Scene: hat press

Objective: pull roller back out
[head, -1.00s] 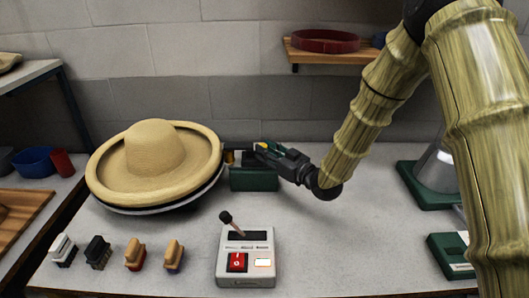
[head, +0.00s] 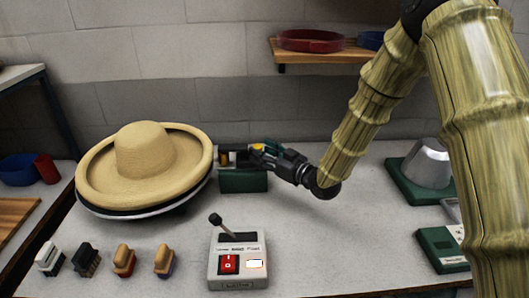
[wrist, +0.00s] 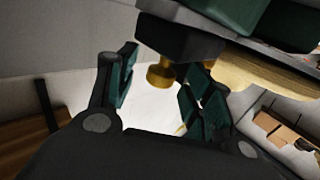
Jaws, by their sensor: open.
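The roller unit is on a dark green block (head: 243,181) right of the tan hat (head: 145,150). A small brass part (head: 224,158), likely the roller, shows just right of the brim with a narrow gap. My gripper (head: 248,154) reaches in from the right at the top of the block. In the wrist view my gripper (wrist: 162,88) is open, its green-padded fingers spread. A brass knob (wrist: 160,75) under a dark block (wrist: 185,38) sits between and beyond the fingers. I cannot tell whether either finger touches it. The hat brim (wrist: 265,75) shows behind.
A control box (head: 238,262) with a lever and a red switch stands at the front. Several brushes (head: 122,260) line up to its left. Green-based equipment (head: 425,170) stands at right. A shelf (head: 330,55) hangs above. Bare tabletop lies right of the control box.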

